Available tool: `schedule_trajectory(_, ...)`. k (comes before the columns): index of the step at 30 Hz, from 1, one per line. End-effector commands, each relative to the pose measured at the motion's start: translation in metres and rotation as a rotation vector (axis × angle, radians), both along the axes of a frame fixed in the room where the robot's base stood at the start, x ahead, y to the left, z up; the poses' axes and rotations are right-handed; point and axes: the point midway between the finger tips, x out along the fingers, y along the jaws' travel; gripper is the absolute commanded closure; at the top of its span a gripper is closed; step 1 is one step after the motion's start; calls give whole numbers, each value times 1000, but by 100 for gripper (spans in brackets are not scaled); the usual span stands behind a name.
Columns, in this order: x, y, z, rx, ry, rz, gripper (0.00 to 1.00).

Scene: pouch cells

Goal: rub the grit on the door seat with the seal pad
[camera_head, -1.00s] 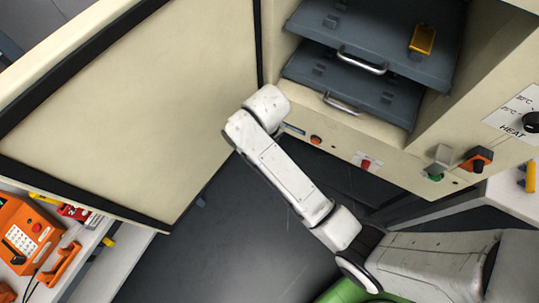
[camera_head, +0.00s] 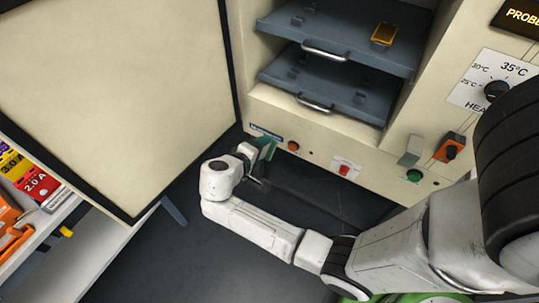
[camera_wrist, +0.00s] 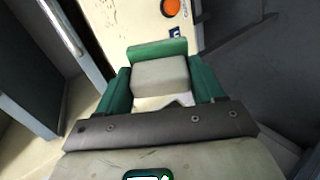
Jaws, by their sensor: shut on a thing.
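My gripper (camera_head: 258,155) is at the lower left of the cabinet front, close to the cream face beside the open door. In the wrist view my gripper (camera_wrist: 160,85) has green fingers shut on a pale grey block (camera_wrist: 160,74), which I take to be the seal pad. A green piece shows at its far side. The door seat, the cream front frame (camera_head: 262,113) around the cabinet opening, lies just beyond my gripper. I cannot make out grit on it. I cannot tell whether the pad touches the frame.
The cream door (camera_head: 110,85) with its black seal stands open at left. Grey shelves (camera_head: 335,38) with metal handles fill the cabinet; a yellow pouch cell (camera_head: 384,34) lies on the upper one. An orange button (camera_head: 293,146) and red switch (camera_head: 344,169) are on the lower front. A bench is at lower left.

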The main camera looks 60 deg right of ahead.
Motion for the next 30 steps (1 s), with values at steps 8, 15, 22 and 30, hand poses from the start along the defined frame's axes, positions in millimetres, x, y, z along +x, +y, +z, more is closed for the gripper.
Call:
schedule_trajectory(8, -17, -34, -16, -415, 77, 100, 57)
schedule_trajectory(15, -16, -36, -17, -545, 77, 156, 57)
schedule_trajectory(22, -16, -49, -15, -554, 76, 159, 57)
schedule_trajectory(30, -18, -76, -16, -552, 76, 157, 57)
